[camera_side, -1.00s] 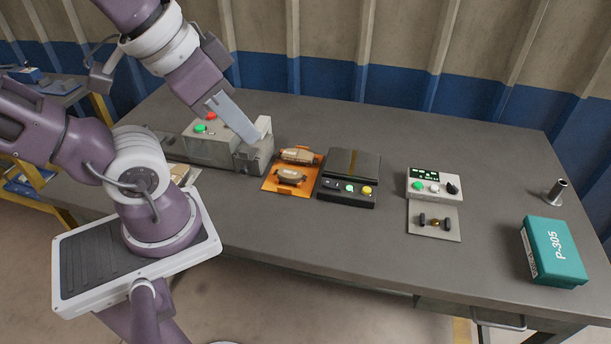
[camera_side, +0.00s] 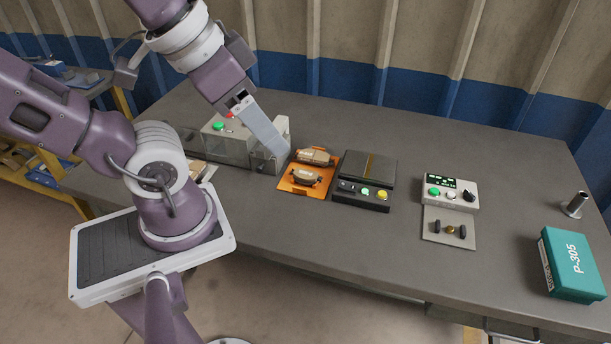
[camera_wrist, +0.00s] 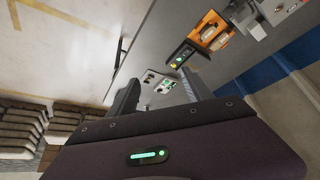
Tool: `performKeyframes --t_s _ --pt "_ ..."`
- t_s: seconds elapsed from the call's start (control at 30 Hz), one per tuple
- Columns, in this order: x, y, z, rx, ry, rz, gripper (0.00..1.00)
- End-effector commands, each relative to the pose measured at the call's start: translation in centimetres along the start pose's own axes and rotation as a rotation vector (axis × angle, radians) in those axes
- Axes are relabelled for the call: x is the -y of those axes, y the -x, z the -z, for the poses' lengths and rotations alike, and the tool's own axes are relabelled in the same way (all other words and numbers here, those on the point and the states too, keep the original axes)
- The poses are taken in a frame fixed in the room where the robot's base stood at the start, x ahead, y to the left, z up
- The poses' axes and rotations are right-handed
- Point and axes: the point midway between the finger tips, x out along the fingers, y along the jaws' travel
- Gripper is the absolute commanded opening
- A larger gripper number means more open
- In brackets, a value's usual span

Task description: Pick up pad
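Two brown brake pads, a rear one (camera_side: 315,156) and a front one (camera_side: 305,177), lie on an orange tray (camera_side: 290,186) on the table. In the wrist view the pads (camera_wrist: 207,34) show small on the tray near the top right. My gripper (camera_side: 280,150) is in the air just left of the tray in the side view, in front of the grey machine, apart from the pads. In the wrist view my gripper (camera_wrist: 160,80) has its two fingers spread with nothing between them.
A grey machine (camera_side: 225,145) with green and red buttons stands left of the tray. A black scale (camera_side: 368,170) is right of it. Further right are a control box (camera_side: 450,190), a plate with small parts (camera_side: 440,240), a teal P-305 box (camera_side: 573,265) and a metal cylinder (camera_side: 576,204).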

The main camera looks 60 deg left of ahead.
Motion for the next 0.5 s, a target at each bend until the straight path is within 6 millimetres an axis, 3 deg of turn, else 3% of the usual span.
performKeyframes --t_s 0.03,0.1,0.4,0.5 --pt "0.0 0.0 0.0 0.000 0.000 0.000 0.71" --pt "0.0 0.0 0.0 0.000 0.000 0.000 0.84" --pt "0.0 -0.1 0.2 0.004 0.005 0.001 0.84" --pt "0.6 -1.9 1.9 0.041 0.060 0.010 0.84"
